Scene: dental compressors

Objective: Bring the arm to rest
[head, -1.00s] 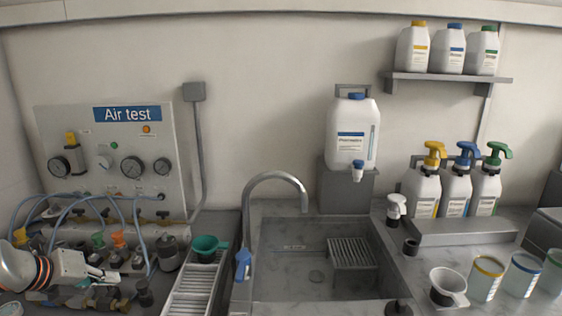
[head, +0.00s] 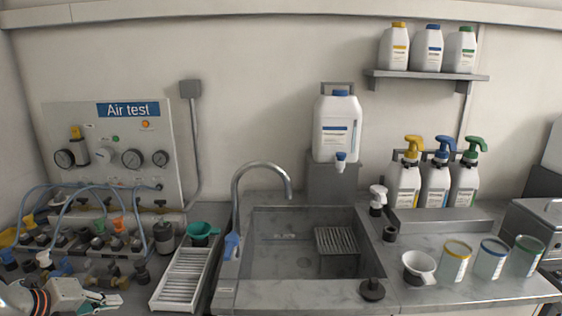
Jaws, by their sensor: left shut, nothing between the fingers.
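My left gripper (head: 108,299) is low at the left of the head view, in front of the air test bench. It is shut and holds nothing. Part of its white wrist, with dark and orange rings, shows at the bottom left edge. The air test panel (head: 60,120) with its gauges stands on the wall behind it. My right gripper is not in view.
Coloured fittings and blue hoses (head: 95,188) crowd the bench beyond the gripper. A white ribbed drain tray (head: 182,280) lies right of it, with a green cup (head: 203,229) at its far end. A tap (head: 236,205) and sink (head: 270,255) stand further right.

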